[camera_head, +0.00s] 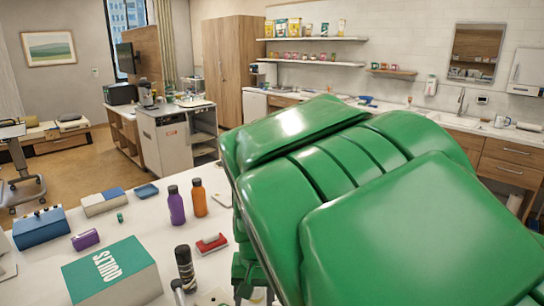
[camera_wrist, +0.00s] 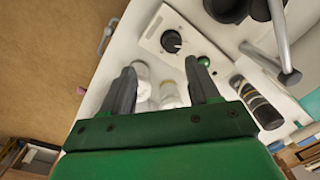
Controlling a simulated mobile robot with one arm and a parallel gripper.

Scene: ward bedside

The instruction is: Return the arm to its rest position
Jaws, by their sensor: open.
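My green arm fills the right half of the head view and reaches down over the near white table (camera_head: 140,220). In the wrist view my gripper (camera_wrist: 162,72) has its two dark fingers spread apart, pointing at the table from above. Two pale, clear-looking containers (camera_wrist: 168,92) show between and below the fingers. I see nothing clamped in the jaws. A white plate with a black dial (camera_wrist: 171,41) lies just beyond the fingertips, with a green ball-like knob (camera_wrist: 204,61) by the right finger. In the head view the arm hides the table's right part.
A black bottle (camera_head: 184,268) stands near the arm; it also shows in the wrist view (camera_wrist: 258,106). A purple bottle (camera_head: 177,206), an orange bottle (camera_head: 199,199), a red-and-white item (camera_head: 211,243) and a teal-topped box (camera_head: 110,275) share the table. Open floor (camera_head: 75,165) lies beyond.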

